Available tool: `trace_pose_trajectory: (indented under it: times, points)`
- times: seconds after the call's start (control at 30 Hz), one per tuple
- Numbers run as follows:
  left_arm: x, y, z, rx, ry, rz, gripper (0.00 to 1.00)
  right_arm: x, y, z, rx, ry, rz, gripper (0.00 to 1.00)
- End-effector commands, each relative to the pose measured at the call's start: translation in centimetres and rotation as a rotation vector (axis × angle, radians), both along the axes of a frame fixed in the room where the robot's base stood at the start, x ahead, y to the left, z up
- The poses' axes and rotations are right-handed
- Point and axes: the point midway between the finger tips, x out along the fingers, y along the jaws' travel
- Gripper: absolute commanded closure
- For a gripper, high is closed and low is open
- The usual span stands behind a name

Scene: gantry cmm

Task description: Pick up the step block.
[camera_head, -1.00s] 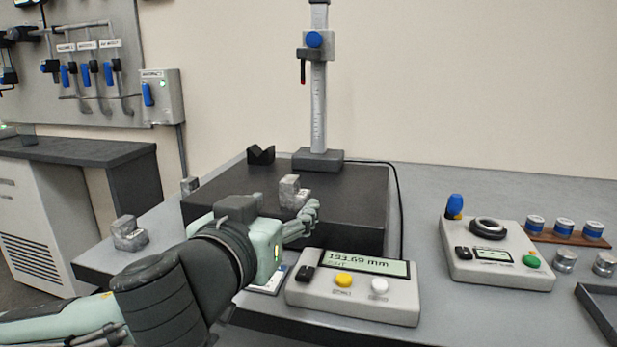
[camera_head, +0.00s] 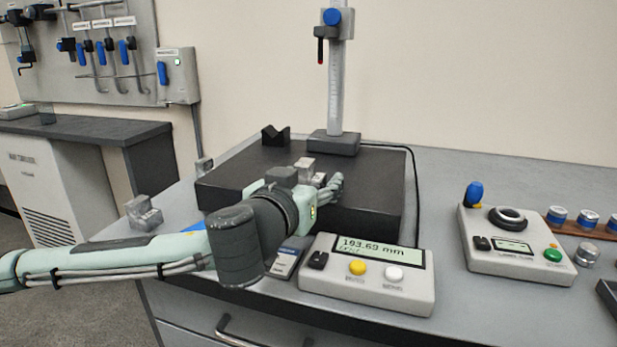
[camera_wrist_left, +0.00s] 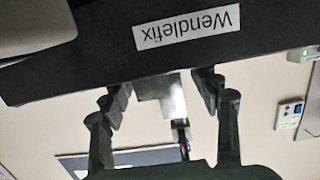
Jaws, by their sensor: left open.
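A grey metal step block (camera_head: 304,166) sits on the black granite plate (camera_head: 234,178), its lower part hidden behind my left gripper. My left gripper (camera_head: 334,185) is over the plate's near side, just in front of the block in the head view, fingers pointing right. In the left wrist view, which is upside down, a grey block face (camera_wrist_left: 158,88) shows between the spread fingers of the left gripper (camera_wrist_left: 166,82). The gripper is open and empty; I cannot tell whether it touches the block. My right gripper is not in view.
A height gauge (camera_head: 334,144) stands at the plate's back, beside a black V-block (camera_head: 275,136). A readout box (camera_head: 366,290) stands close in front of the plate. Another grey block (camera_head: 143,212) lies on the bench at left. A second instrument (camera_head: 515,244) stands at right.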

Motion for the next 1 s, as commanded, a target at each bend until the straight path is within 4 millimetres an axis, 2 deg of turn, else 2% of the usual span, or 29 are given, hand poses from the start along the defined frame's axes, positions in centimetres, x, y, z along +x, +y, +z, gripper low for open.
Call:
trace_pose_trajectory:
  times: [0.07,0.57,0.83,1.0]
  points:
    - [0.0,0.0,0.0,0.000,0.000,0.000,0.39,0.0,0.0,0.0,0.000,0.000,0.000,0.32]
    - [0.0,0.0,0.1,-0.001,-0.001,0.000,1.00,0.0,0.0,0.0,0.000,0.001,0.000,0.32]
    - [0.0,0.0,0.3,-0.002,-0.002,0.000,1.00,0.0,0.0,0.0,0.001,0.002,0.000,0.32]
    - [-0.1,-0.1,1.7,-0.005,-0.002,0.000,1.00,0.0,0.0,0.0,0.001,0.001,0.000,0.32]
